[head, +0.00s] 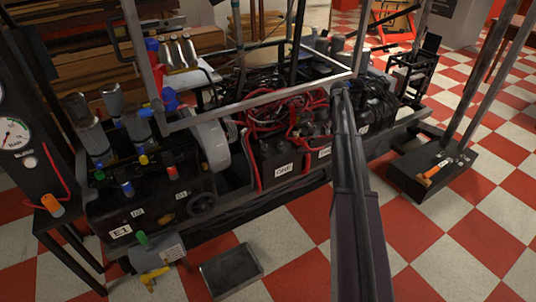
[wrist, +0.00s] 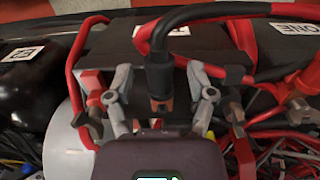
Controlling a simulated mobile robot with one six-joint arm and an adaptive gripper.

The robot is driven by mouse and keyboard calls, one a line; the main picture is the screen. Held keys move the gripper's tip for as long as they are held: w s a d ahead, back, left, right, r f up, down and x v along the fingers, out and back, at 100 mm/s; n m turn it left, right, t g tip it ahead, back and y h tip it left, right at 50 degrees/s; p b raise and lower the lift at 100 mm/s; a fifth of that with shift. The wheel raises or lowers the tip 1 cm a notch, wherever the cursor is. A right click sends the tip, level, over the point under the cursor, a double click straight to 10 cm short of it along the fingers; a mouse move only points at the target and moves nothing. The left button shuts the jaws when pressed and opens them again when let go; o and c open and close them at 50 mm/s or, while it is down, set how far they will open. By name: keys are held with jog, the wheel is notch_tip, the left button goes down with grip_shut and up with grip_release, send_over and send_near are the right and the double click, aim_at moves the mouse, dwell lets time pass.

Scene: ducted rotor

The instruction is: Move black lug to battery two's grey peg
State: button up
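In the wrist view, the two grey fingers of my gripper (wrist: 159,74) stand apart, one on each side of a black lug (wrist: 158,62). Gaps show between the lug and both fingers. The black cable bends up from the lug, and a copper-coloured end (wrist: 161,104) shows below it. Behind is a dark battery (wrist: 120,38) whose label is mostly covered by the cable. A red terminal (wrist: 92,83) is left of the fingers, and a brownish-grey peg (wrist: 236,113) is right of them. In the head view, I cannot make out my gripper or the lug.
Battery one, labelled ONE (wrist: 293,27), is at the right in the wrist view. Red cables cross close around the fingers, and a pale disc (wrist: 70,148) is at left. In the head view, a grey frame bar (head: 255,104) spans the tangled cables.

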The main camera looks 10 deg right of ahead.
jog(key=shift+s, duration=0.1)
dwell(0.3)
jog(key=s+d+r+p, duration=0.2)
jog(key=s+r+p, duration=0.2)
jog(key=s, duration=0.1)
jog(key=s+a, duration=0.3)
jog(key=a, duration=0.6)
jog(key=s+a, duration=0.2)
jog(key=a, duration=0.8)
jog(key=s+a, duration=0.3)
jog(key=a, duration=0.7)
jog(key=shift+s+f+b, duration=0.3)
jog(key=shift+f, duration=0.05)
jog(key=shift+d, duration=0.1)
dwell(0.8)
